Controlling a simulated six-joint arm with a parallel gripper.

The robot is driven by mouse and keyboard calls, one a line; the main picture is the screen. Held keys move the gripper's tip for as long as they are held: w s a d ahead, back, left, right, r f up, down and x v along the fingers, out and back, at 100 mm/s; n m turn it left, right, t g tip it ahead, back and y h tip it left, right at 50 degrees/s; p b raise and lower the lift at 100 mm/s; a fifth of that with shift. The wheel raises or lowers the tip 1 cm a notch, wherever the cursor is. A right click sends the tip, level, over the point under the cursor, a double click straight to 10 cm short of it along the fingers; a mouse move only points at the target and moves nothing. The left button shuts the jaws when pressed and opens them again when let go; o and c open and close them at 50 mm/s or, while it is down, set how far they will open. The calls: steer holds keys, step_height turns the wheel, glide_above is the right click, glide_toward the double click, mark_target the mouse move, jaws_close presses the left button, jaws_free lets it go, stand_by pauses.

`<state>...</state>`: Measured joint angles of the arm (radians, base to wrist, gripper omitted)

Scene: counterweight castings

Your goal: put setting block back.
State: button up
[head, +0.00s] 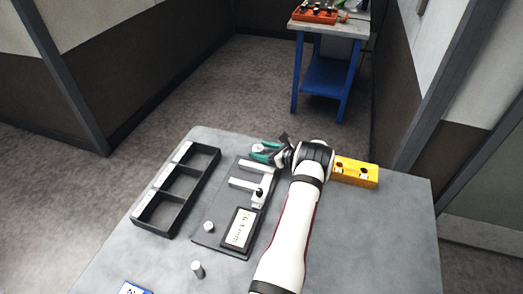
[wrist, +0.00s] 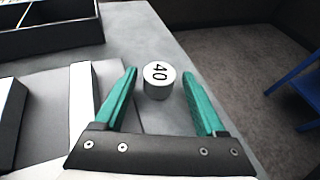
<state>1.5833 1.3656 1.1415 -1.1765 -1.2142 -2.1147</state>
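A short pale cylinder marked "40" (wrist: 158,82) stands upright on the grey table, label up. It is probably the setting block. In the wrist view it is between and slightly beyond the tips of my gripper (wrist: 160,74), with gaps on both sides. A yellow block (head: 358,172) with dark round openings lies right of my wrist, partly hidden by my arm.
A black three-compartment tray (head: 163,208) stands at the left. Beside it a grey plate (head: 222,205) carries pale bars, a framed display (head: 240,229) and a small cylinder (head: 209,227). Another cylinder (head: 197,269) stands nearer.

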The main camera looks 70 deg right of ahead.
steer(key=shift+a+r, duration=0.1)
steer(key=shift+r, duration=0.05)
steer(key=v, duration=1.2)
steer(key=shift+r, duration=0.15)
steer(key=w+d+r+m+g+h, duration=0.25)
steer(key=w+r+m, duration=0.65)
steer(key=w, duration=0.5)
steer(key=w+a+r+m+g, duration=0.2)
steer(key=w+a+r+m, duration=0.35)
steer(key=a, duration=0.25)
steer(key=w+a+r+m+g, duration=0.2)
steer(key=w+a+r+m, duration=0.25)
steer(key=a+m, duration=0.2)
steer(key=s+a+m+g+y, duration=0.15)
steer(key=a+m, duration=0.25)
steer(key=a, duration=0.7)
steer(key=s+a+m+g+y, duration=0.15)
steer(key=a+m, duration=0.35)
steer(key=a, duration=0.6)
steer(key=s+a+f+m+g+y, duration=0.1)
steer(key=s+a+m+y, duration=0.2)
steer(key=s+a, duration=0.5)
steer(key=s+a+f+m+g+y, duration=0.1)
steer(key=s+a+m+g+y, duration=0.1)
steer(key=s+a, duration=0.6)
steer(key=a+m+y, duration=0.1)
steer(key=a+m, duration=0.1)
steer(key=a, duration=0.4)
steer(key=shift+s+y, duration=0.25)
steer(key=shift+y, duration=0.1)
